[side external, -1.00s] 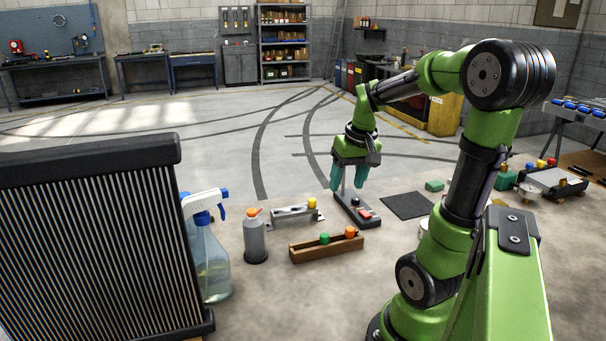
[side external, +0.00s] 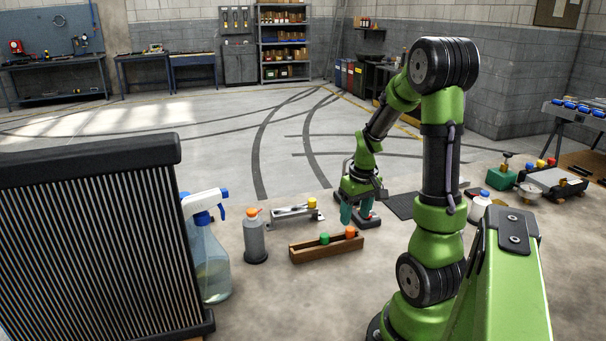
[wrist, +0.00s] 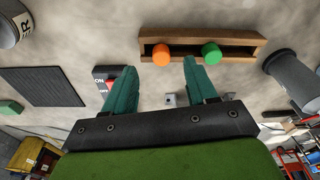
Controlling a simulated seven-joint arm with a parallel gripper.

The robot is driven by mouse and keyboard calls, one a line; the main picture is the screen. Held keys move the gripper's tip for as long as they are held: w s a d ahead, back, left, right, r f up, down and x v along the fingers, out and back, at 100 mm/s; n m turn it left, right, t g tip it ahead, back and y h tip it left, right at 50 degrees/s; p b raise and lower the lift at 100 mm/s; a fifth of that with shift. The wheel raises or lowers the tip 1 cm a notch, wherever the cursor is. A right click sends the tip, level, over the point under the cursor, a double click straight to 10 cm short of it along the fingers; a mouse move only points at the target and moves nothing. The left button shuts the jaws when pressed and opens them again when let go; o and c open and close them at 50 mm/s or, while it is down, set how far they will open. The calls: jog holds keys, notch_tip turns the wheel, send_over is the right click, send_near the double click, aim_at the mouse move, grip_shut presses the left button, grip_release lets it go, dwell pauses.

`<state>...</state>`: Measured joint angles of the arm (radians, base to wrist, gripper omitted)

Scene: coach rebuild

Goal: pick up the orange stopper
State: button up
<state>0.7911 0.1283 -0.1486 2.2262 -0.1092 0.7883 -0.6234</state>
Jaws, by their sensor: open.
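The orange stopper (side external: 350,231) stands at the right end of a narrow wooden tray (side external: 313,252). A green stopper (side external: 324,238) stands beside it, to its left. In the wrist view the orange stopper (wrist: 161,55) lies just beyond and between my fingertips, with the green stopper (wrist: 211,53) to its right, past the right finger. My gripper (side external: 356,219) is open and empty, low and just behind the right end of the tray. In the wrist view my gripper (wrist: 155,68) shows both fingers spread, pointing at the tray (wrist: 229,38).
A grey bottle with an orange top (side external: 256,240) and a spray bottle (side external: 210,255) stand left of the tray. A metal bracket with a yellow knob (side external: 292,214) lies behind it. A switch box (side external: 371,221) sits close by my gripper. Floor in front of the tray is clear.

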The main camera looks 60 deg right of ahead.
aim_at(351, 228)
jog(key=shift+w+d+f, duration=0.1)
jog(key=shift+w+f, duration=0.05)
jog(key=shift+f, duration=0.75)
jog(key=shift+w+d+f, duration=0.1)
jog(key=shift+w+f, duration=0.1)
jog(key=shift+f, duration=0.65)
jog(key=shift+w+d+f, duration=0.1)
jog(key=shift+w+f, duration=0.05)
jog(key=shift+f, duration=0.75)
grip_shut()
